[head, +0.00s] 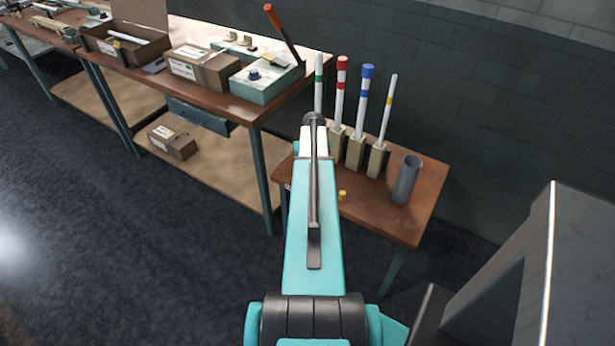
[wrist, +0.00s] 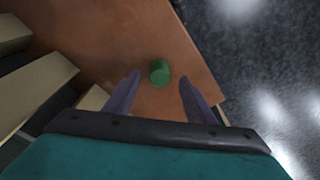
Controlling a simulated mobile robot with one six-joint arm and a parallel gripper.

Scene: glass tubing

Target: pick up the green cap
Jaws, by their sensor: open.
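The green cap (wrist: 159,72) stands on the brown side table in the wrist view, near the table's edge. My gripper (wrist: 157,82) is open, with one finger on either side of the cap in the picture. The fingers do not appear to touch it; how far above the table they are I cannot tell. In the head view my arm covers the spot, and neither the green cap nor the fingertips can be seen there.
On the small table (head: 425,205) stand several banded white tubes in tan blocks, a grey cylinder (head: 406,180) and a yellow cap (head: 342,196). Left is a workbench with a lever-handled box (head: 268,80). Tan blocks (wrist: 30,90) lie left in the wrist view.

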